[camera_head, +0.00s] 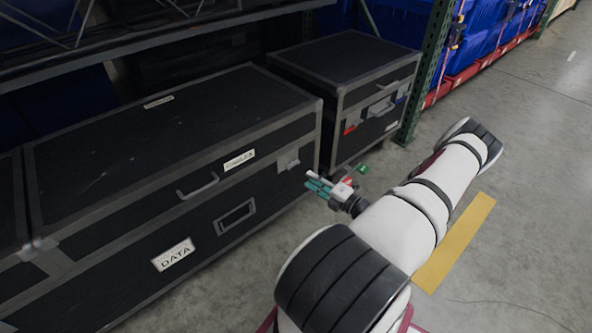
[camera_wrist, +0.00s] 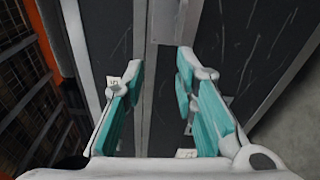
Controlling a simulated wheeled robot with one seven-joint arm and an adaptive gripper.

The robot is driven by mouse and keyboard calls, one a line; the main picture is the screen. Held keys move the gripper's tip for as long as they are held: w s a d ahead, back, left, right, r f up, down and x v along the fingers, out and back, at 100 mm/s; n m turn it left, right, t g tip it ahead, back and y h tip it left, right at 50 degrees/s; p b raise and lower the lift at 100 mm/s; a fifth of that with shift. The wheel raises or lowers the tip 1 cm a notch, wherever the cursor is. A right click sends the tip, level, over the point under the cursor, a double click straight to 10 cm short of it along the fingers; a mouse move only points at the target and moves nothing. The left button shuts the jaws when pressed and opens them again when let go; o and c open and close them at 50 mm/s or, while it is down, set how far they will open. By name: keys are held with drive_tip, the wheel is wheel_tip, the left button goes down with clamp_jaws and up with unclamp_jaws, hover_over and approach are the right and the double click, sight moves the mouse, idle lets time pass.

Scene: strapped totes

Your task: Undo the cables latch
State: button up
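A long black case (camera_head: 100,155) with grey metal edging has a front label (camera_head: 239,160) that appears to read CABLES and a lower label (camera_head: 174,254) that ends in DATA. A grey latch (camera_head: 289,164) sits near the right end of its front, across the lid seam. My gripper (camera_head: 309,179) is just to the right of this latch, in front of the case. In the wrist view my gripper (camera_wrist: 160,66) is open, with nothing between its teal pads. A grey metal plate (camera_wrist: 166,22), probably the latch, lies beyond the fingertips. I cannot tell if it is fastened.
A second black case (camera_head: 345,60) with a red-marked latch area stands to the right, beyond a narrow gap. A green rack post (camera_head: 425,75) is beside it. Shelf beams hang over the cases. The concrete floor (camera_head: 530,130) at right is open, with a yellow stripe (camera_head: 455,243).

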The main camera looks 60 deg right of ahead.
sight(293, 164)
drive_tip(key=w+d+f+m+b, duration=0.1)
drive_tip(key=w, duration=0.3)
drive_tip(key=w+d+f+h+b, duration=0.1)
drive_tip(key=w+d+b, duration=0.1)
drive_tip(key=w, duration=0.1)
drive_tip(key=w+d+m+h+b, duration=0.1)
drive_tip(key=w, duration=0.3)
drive_tip(key=shift+w+d+f+m, duration=0.3)
drive_tip(key=shift+w+d+f, duration=0.05)
drive_tip(key=shift+d+f, duration=0.05)
clamp_jaws()
